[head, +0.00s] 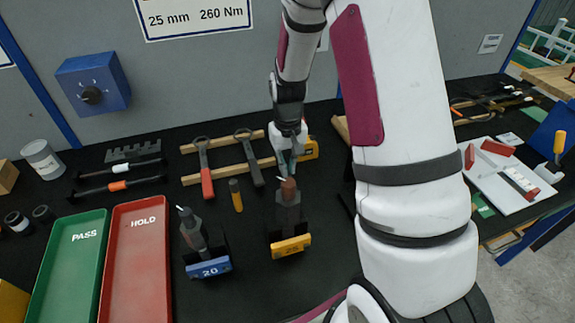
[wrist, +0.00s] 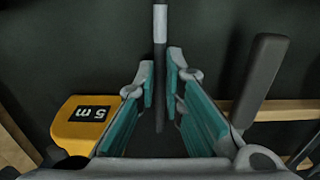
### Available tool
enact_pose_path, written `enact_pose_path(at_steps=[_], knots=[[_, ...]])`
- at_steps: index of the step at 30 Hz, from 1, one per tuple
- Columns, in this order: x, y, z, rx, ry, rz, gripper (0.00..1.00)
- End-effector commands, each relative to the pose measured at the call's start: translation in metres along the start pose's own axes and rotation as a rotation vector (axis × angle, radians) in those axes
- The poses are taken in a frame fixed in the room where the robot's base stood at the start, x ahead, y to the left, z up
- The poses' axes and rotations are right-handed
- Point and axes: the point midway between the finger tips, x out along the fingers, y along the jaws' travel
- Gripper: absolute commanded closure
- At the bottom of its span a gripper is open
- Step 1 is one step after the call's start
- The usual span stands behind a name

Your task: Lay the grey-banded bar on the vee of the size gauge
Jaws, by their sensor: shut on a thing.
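My gripper (head: 287,160) reaches down over the bench, just behind the yellow-labelled "25" stand (head: 290,245). In the wrist view its teal-padded fingers (wrist: 160,85) are closed about a thin dark bar with a light grey section (wrist: 160,25), which I take for the grey-banded bar. The bar runs from between the fingers out of the top of that view; its lower part is in shadow. A blue-labelled "20" stand (head: 208,266) is to the left. A dark notched piece (head: 133,152) lies at the back left. I cannot tell which of these is the size gauge.
Green PASS (head: 66,270) and red HOLD (head: 135,262) trays lie at left. Two dark bars, one orange-banded (head: 118,185), lie behind them. Wrenches (head: 205,165) rest on wooden slats (head: 232,168). A yellow tape measure (wrist: 80,125) is close beside my gripper. A white board (head: 510,180) is at right.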

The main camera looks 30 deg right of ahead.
Motion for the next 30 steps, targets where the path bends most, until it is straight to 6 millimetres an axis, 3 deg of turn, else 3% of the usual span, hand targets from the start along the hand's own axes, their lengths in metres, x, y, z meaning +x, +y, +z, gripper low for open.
enact_pose_path(at_steps=[8, 9, 11, 12, 23, 30], knots=[[0.003, 0.000, -0.001, 0.000, 0.000, 0.000, 1.00], [0.003, 0.000, 0.000, 0.000, 0.000, 0.000, 0.86], [0.002, 0.000, 0.000, 0.000, 0.000, 0.000, 0.72], [0.002, 0.000, 0.000, 0.000, 0.000, 0.000, 0.70], [-0.003, 0.000, 0.000, -0.001, 0.002, 0.000, 0.70], [-0.041, 0.000, -0.002, -0.001, 0.007, 0.000, 0.70]])
